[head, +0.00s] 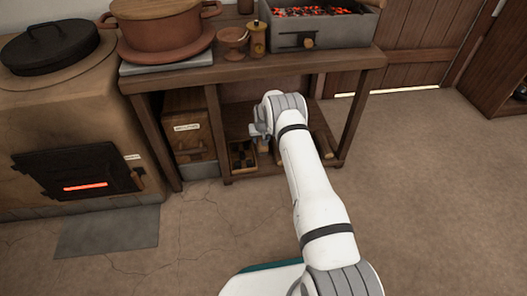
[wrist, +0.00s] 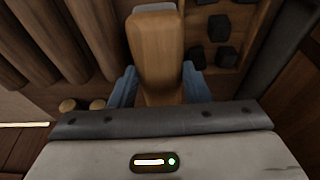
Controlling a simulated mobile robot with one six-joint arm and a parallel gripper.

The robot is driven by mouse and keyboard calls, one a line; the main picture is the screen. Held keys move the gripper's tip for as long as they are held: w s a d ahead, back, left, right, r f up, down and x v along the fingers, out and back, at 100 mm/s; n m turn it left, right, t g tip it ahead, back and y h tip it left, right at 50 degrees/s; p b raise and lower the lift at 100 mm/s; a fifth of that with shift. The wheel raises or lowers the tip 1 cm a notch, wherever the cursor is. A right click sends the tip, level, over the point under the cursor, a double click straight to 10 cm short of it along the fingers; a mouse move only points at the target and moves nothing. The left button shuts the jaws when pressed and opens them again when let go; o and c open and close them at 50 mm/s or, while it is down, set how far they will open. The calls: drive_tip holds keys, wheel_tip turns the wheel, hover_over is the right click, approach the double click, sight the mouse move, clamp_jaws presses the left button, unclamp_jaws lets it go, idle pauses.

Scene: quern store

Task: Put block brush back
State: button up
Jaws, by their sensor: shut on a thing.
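The block brush (wrist: 157,50) is a wooden block with a pale end at its far top. My gripper (wrist: 158,86) has its two blue fingers on either side of the block, shut on it. In the head view my gripper (head: 262,132) reaches into the space under the wooden table (head: 345,75), above the lower shelf. The part of the brush nearest my gripper's body is hidden in the wrist view.
A compartmented wooden box (head: 242,157) with dark lumps sits on the lower shelf; the lumps (wrist: 218,30) show right of the brush in the wrist view. Logs (wrist: 40,40) lie to the left there. A labelled wooden cabinet (head: 188,130) and hot stove (head: 80,180) stand left. Floor is clear right.

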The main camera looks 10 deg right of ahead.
drive_tip(key=f+b, duration=0.1)
drive_tip(key=f, duration=0.1)
drive_tip(key=f+b, duration=0.1)
drive_tip(key=f, duration=0.4)
drive_tip(key=shift+d+f+b, duration=0.2)
drive_tip(key=shift+d+b, duration=0.1)
drive_tip(key=shift+b, duration=0.1)
drive_tip(key=shift+f, duration=0.1)
drive_tip(key=o, duration=1)
drive_tip(key=shift+a, duration=0.1)
drive_tip(key=shift+c, duration=0.2)
drive_tip(key=shift+f, duration=0.1)
drive_tip(key=p+v, duration=0.5)
drive_tip(key=v, duration=0.7)
drive_tip(key=shift+r, duration=0.25)
drive_tip(key=shift+f, duration=0.1)
